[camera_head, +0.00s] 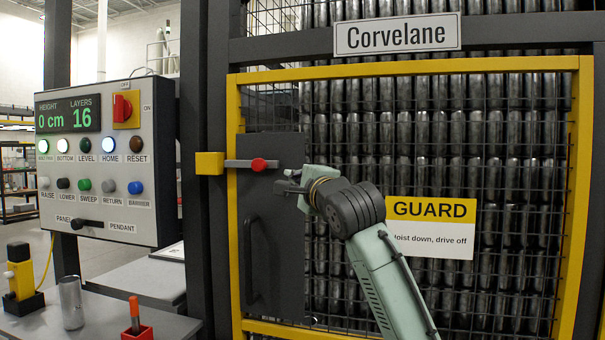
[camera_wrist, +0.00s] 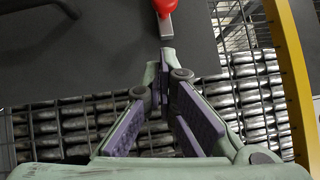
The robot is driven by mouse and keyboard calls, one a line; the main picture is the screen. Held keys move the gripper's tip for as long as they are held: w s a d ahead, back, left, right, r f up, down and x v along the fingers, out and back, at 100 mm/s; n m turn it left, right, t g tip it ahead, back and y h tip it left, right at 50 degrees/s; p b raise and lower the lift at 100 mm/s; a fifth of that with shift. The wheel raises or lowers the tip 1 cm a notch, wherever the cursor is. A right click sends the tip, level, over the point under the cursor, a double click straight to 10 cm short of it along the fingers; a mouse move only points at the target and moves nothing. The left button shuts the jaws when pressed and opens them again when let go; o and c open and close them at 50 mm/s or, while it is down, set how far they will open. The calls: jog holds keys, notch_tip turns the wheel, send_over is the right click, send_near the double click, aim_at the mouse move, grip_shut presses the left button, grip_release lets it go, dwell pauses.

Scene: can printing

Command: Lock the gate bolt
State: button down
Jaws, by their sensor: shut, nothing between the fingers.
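The gate bolt is a grey bar (camera_head: 236,163) with a red knob (camera_head: 258,164), lying level across the dark gate plate (camera_head: 277,230). Its left end reaches the right edge of the yellow block (camera_head: 209,163) on the post; I cannot tell whether it is inside. My gripper (camera_head: 284,180) is just right of the knob and slightly lower, fingers shut and empty. In the wrist view the red knob (camera_wrist: 165,8) and the bar's end (camera_wrist: 167,28) are at the top, beyond my fingertips (camera_wrist: 164,72), with a small gap seen.
The yellow-framed mesh gate (camera_head: 420,67) has a GUARD sign (camera_head: 431,227) at right and a dark handle (camera_head: 250,264) below the bolt. A control panel (camera_head: 108,160) stands at left, above a table with a can (camera_head: 71,302) and a yellow device (camera_head: 20,272).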

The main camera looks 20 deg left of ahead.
jog(key=shift+w+a+r+p, duration=0.15)
jog(key=shift+w+a+p, duration=0.35)
jog(key=shift+a, duration=0.5)
jog(key=shift+w+a+r+p, duration=0.2)
jog(key=shift+w+a+p, duration=0.15)
jog(key=shift+w+a, duration=0.45)
jog(key=shift+w+a+r+p, duration=0.15)
jog(key=shift+w+a+p, duration=0.25)
jog(key=shift+a, duration=0.75)
jog(key=shift+s+a, duration=0.1)
